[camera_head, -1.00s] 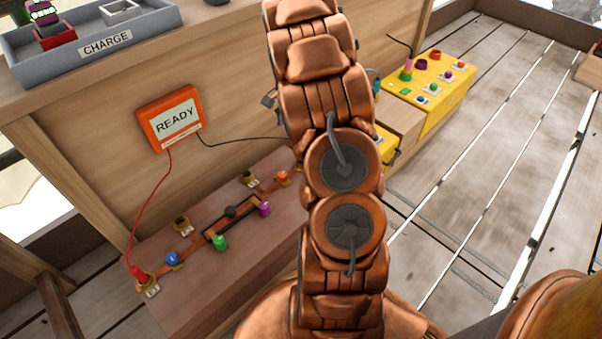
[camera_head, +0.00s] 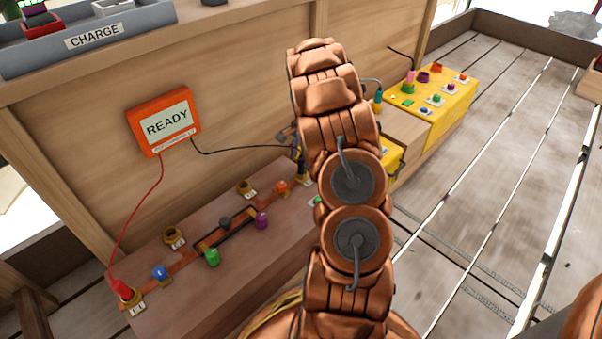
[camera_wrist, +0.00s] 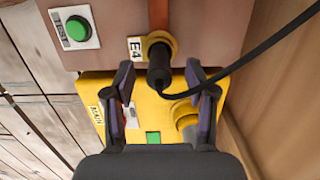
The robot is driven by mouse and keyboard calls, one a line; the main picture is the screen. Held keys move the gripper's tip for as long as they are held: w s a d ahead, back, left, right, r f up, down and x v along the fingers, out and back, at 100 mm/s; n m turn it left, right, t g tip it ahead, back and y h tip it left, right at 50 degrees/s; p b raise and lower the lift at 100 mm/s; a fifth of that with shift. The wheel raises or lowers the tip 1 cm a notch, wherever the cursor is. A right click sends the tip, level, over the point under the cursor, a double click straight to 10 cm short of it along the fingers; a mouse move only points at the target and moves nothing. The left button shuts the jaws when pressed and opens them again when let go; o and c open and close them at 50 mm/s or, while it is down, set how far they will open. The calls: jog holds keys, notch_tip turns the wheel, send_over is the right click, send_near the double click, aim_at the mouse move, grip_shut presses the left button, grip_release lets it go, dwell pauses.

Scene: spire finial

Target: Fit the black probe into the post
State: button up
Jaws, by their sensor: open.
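The black probe (camera_wrist: 159,72) stands at the brass post (camera_wrist: 160,42) labelled E4 in the wrist view. Its lower end appears inside the post's ring; how deep it sits I cannot tell. Its black cable (camera_wrist: 255,62) runs off to the upper right. My gripper (camera_wrist: 164,70) is open, with one finger on each side of the probe and gaps between. In the head view the probe (camera_head: 301,160) is upright at the far end of the bench, left of my arm. My gripper is mostly hidden there.
The orange READY meter (camera_head: 165,122) is on the wooden panel. Its red lead runs to a red probe (camera_head: 122,289) at the near-left post. Blue, green and purple parts sit along the bench (camera_head: 255,265). A yellow box (camera_wrist: 150,92) lies beyond the bench edge. A green button (camera_wrist: 76,29) is near E4.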

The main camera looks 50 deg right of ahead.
aim_at(301, 164)
notch_tip(301, 164, down, 3)
jog(key=shift+a+f+b, duration=0.1)
jog(key=shift+a+b, duration=0.05)
jog(key=shift+b, duration=0.35)
grip_shut()
